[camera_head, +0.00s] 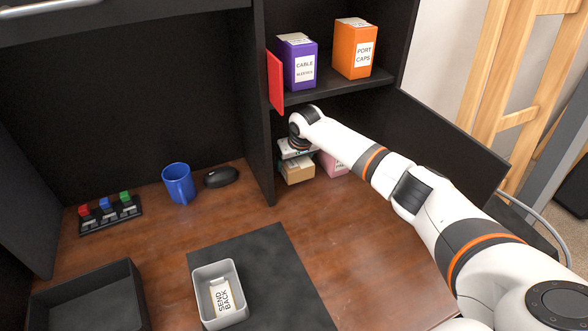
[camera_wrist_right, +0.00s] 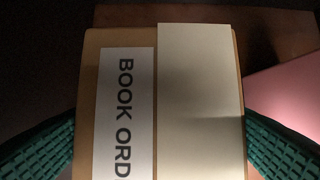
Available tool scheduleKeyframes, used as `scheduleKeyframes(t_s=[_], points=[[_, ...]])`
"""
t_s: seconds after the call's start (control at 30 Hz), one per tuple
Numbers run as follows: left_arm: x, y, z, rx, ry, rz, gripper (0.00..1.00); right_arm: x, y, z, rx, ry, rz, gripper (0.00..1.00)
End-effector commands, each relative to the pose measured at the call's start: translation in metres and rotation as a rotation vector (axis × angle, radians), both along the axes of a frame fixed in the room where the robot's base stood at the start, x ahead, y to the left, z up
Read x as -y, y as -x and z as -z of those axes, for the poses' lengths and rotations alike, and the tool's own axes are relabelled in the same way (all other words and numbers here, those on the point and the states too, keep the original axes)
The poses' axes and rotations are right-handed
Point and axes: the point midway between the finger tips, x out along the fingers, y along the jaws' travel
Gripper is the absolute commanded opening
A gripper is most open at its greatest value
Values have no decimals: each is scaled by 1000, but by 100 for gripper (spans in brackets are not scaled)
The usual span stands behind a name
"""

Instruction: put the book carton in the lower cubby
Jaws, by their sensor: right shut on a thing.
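The book carton (camera_head: 297,173) is a small tan box at the left side of the lower cubby (camera_head: 352,112), at desk level. Its "BOOK ORD" label (camera_wrist_right: 124,110) and a pale flat strip beside it show in the right wrist view. My right gripper (camera_head: 296,150) reaches into the cubby above the carton and is shut on it. The green finger pads (camera_wrist_right: 160,150) flank the carton in the wrist view. I cannot tell whether the carton rests on the cubby floor. My left gripper is not in view.
A pink box (camera_head: 332,165) stands right of the carton, partly hidden by my arm. A mug (camera_head: 178,184) and mouse (camera_head: 221,177) sit left of the divider.

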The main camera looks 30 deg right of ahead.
Motion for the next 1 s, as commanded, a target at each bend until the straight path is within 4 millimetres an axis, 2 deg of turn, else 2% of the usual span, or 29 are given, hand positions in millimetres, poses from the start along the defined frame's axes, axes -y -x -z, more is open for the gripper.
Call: scheduleKeyframes(t_s=[0.2,0.57,0.6,0.7,1.0], points=[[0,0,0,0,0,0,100,-1,0,27,-1,-1,0,38],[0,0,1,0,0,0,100,-1,0,33,1,-1,0,38],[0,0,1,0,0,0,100,0,1,34,-2,0,0,80],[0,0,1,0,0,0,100,0,1,34,-2,0,0,97],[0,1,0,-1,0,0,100,0,1,33,-1,0,0,99]])
